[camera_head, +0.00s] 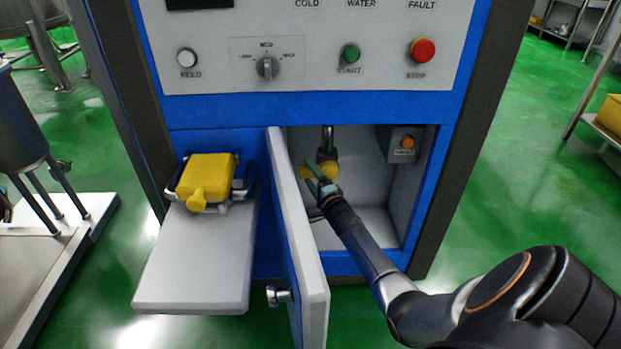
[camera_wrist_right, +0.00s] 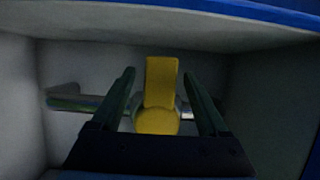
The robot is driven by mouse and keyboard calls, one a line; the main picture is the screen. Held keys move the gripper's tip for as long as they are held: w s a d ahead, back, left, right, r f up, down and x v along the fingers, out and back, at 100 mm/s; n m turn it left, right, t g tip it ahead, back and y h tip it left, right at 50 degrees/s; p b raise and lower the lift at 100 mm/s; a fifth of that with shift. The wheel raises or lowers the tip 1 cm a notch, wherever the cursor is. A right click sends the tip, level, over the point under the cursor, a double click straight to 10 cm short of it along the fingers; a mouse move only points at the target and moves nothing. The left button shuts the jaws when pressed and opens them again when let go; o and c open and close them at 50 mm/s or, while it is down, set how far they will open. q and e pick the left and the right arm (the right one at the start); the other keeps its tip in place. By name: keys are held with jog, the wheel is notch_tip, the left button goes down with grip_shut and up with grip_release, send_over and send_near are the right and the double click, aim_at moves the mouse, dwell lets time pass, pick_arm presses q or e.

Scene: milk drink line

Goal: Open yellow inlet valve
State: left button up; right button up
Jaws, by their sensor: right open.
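The yellow inlet valve (camera_head: 329,167) sits on a metal pipe inside the open compartment of the machine, partly hidden behind my right gripper in the head view. In the right wrist view the yellow valve handle (camera_wrist_right: 160,92) stands between my two fingers, with a horizontal metal pipe (camera_wrist_right: 75,103) behind it. My right gripper (camera_head: 318,186) is open and reaches into the compartment, its fingers on either side of the handle; the wrist view shows gaps beside the handle (camera_wrist_right: 160,90). My left gripper is not in view.
The compartment door (camera_head: 300,250) stands open on the left of the opening, close to my right arm. A small grey box with an orange button (camera_head: 407,143) is on the compartment's right wall. A yellow block (camera_head: 206,178) sits above a grey shelf (camera_head: 195,260) on the left.

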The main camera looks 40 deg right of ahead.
jog(key=shift+c, duration=0.3)
grip_shut()
dwell(0.4)
dwell(0.7)
